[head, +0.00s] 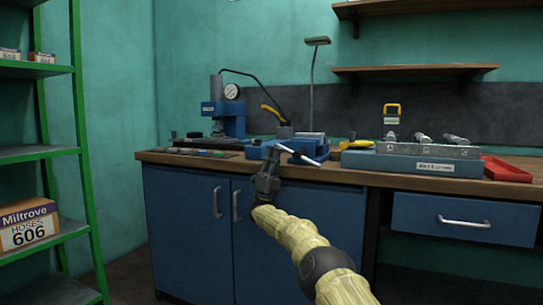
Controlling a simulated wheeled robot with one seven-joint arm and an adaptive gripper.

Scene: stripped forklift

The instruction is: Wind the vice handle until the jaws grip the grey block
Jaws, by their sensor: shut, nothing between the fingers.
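The blue vice (258,152) is mounted at the front edge of the wooden workbench (345,176). Its pale metal handle (300,155) sticks out in front, lying slantwise. My gripper (272,155) is dark and points upward in front of the vice, just left of the handle. Its fingers are shut with nothing between them. From this view I cannot tell whether it touches the vice or the handle. My gripper hides part of the vice front. I cannot make out the grey block or the jaw gap at this size.
A blue press with a gauge (232,92) stands behind left. A lamp (314,80) rises behind the vice. To the right are a blue-grey case (412,164) with metal parts and a red tray (506,169). A drawer (463,219) sits below. Green shelving (84,150) stands left.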

